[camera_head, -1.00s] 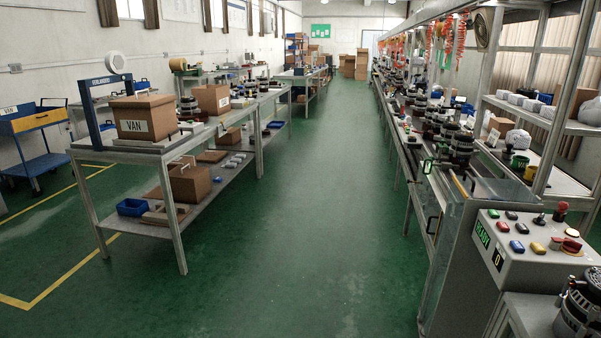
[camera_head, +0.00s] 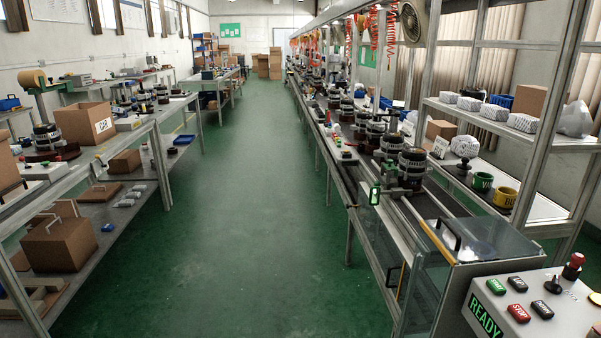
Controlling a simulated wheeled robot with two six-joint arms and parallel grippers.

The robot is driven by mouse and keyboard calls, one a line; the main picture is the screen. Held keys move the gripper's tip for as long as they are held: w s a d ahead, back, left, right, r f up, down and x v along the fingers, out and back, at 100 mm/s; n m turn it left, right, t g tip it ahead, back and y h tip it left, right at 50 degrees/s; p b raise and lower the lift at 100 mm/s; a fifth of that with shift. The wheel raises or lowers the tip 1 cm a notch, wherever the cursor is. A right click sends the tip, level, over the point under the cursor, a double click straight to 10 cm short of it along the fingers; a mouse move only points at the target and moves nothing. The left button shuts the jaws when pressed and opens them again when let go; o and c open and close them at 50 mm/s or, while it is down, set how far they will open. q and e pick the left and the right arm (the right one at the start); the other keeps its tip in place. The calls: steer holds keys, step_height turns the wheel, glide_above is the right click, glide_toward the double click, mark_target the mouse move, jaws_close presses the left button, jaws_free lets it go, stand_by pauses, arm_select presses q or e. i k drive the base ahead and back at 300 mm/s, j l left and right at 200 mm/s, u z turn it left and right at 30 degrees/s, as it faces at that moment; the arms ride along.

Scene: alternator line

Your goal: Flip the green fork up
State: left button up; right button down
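A small bright green part (camera_head: 375,194), which looks like the green fork, is on the aisle side of the conveyor line, near the near end of the row of alternators. Its shape is too small to read clearly, and I cannot tell whether it points up or down. The nearest alternator (camera_head: 411,168) stands just behind it on the line. Neither of my grippers shows in the head view.
A clear-walled case (camera_head: 440,265) and a control box (camera_head: 540,310) with a READY display stand at the line's near end. Shelving (camera_head: 555,140) is on the right. A bench with a CAR carton (camera_head: 85,122) is on the left. The green aisle floor (camera_head: 230,220) is clear.

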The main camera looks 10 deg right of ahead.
mark_target(391, 167)
steer(key=i, duration=0.55)
steer(key=i+j+z, duration=0.15)
steer(key=i, duration=0.4)
steer(key=i+j, duration=0.1)
steer(key=i, duration=0.45)
